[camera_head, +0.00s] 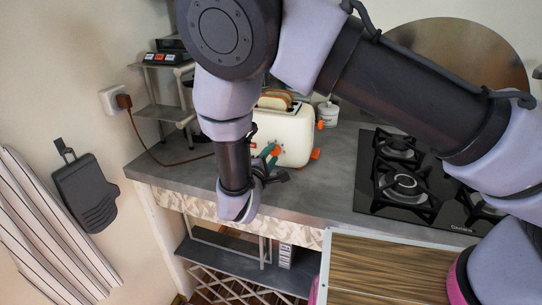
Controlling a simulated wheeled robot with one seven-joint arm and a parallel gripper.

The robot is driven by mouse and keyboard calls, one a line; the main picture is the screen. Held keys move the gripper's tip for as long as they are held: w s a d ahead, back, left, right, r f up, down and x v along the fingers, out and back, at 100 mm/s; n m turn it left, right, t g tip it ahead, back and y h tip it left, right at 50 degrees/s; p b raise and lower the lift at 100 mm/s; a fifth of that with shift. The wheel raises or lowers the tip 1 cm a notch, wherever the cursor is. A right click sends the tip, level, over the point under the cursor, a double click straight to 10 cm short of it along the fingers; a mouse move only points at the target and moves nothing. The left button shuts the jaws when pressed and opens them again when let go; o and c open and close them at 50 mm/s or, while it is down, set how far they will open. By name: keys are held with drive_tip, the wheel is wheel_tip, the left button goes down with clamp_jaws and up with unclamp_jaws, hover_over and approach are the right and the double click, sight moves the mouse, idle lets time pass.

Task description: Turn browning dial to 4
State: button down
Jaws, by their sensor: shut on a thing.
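The cream toaster (293,137) stands on the grey counter with slices of bread (276,100) in its top. Orange parts show at its right side, an upper one (320,125) and a lower one (315,154). My gripper (271,152) is at the toaster's left front face, with teal fingers partly behind my wrist. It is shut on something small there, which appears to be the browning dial. The dial's marks and pointer are hidden or too small to read.
A black gas hob (400,185) lies to the right. A small shelf rack (165,110) stands at the back left, near a wall plug (124,101) with a brown cord. A white cup (328,112) stands behind the toaster. A wood-grained board (390,270) is in front.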

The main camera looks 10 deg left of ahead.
drive_tip(key=m, duration=0.6)
drive_tip(key=shift+f+y, duration=0.1)
drive_tip(key=shift+y, duration=0.3)
drive_tip(key=m, duration=0.5)
drive_tip(key=shift+d, duration=0.1)
drive_tip(key=shift+m+t+y, duration=0.3)
drive_tip(key=shift+c, duration=2.3)
unclamp_jaws()
drive_tip(key=shift+s, duration=0.1)
drive_tip(key=s, duration=1)
drive_tip(key=shift+s+r, duration=0.25)
drive_tip(key=shift+s, duration=0.1)
